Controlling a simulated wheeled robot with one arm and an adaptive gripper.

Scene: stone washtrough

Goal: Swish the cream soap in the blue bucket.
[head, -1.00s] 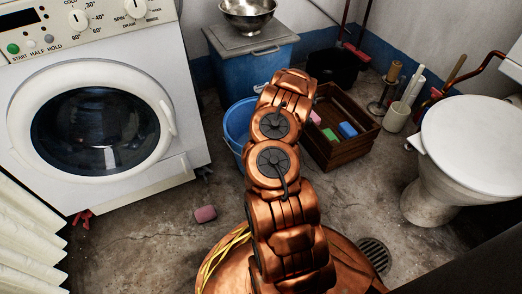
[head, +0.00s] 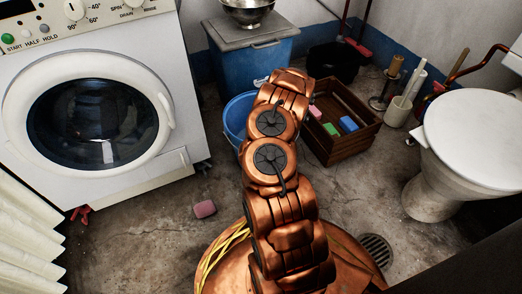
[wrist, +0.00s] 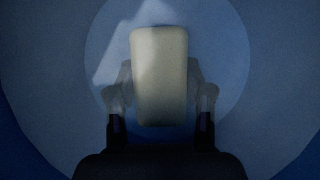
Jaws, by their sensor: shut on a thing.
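The blue bucket (head: 236,116) stands on the floor in the middle of the head view, partly hidden behind my copper arm. In the wrist view the bucket's blue inside (wrist: 40,80) surrounds my gripper (wrist: 160,118), with the round bottom behind it. My gripper is shut on the cream soap (wrist: 160,75), a pale rounded block held between the two fingers. The soap is inside the bucket's outline in that view; its height above the bottom is unclear. The gripper and soap are hidden in the head view.
A wooden crate (head: 345,148) with pink, green and blue blocks stands right of the bucket. A washing machine (head: 180,130) is at left, a toilet (head: 432,190) at right. A blue bin (head: 252,75) stands behind the bucket.

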